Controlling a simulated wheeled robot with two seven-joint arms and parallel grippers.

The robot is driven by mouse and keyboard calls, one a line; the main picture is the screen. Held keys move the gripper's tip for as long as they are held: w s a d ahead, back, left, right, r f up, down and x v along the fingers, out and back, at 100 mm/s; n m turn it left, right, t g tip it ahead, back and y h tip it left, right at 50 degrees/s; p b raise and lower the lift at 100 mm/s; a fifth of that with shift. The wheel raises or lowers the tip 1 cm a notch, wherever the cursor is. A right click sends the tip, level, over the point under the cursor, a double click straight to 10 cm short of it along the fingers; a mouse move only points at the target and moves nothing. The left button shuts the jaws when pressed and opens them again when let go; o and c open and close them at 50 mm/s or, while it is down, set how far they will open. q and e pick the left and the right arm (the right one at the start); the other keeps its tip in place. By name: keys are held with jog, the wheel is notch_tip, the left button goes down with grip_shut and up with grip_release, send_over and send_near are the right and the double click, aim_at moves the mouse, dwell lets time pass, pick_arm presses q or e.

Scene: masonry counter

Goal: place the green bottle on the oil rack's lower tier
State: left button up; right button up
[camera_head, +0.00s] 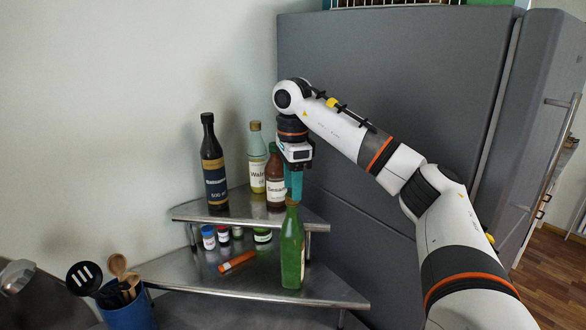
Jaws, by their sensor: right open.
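The green bottle (292,250) stands upright on the lower tier of the metal oil rack (325,290), near its front right part. Its cap is just below my right gripper (294,192), whose teal fingers point down. The right gripper is open, and its fingertips overlap the top of the bottle in the picture; I cannot tell whether they touch it. The rack's upper tier (210,212) holds a dark bottle (213,165), a pale bottle (257,160) and a brown bottle (275,180). My left gripper is not in view.
Several small jars (208,238) and an orange object (237,262) sit on the lower tier, left of the green bottle. A blue utensil holder (128,308) stands at the lower left. A large grey fridge (400,90) rises behind my right arm.

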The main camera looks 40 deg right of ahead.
notch_tip(320, 180, up, 7)
jog(key=shift+f+p, duration=0.2)
jog(key=shift+p, duration=0.6)
jog(key=shift+f, duration=0.1)
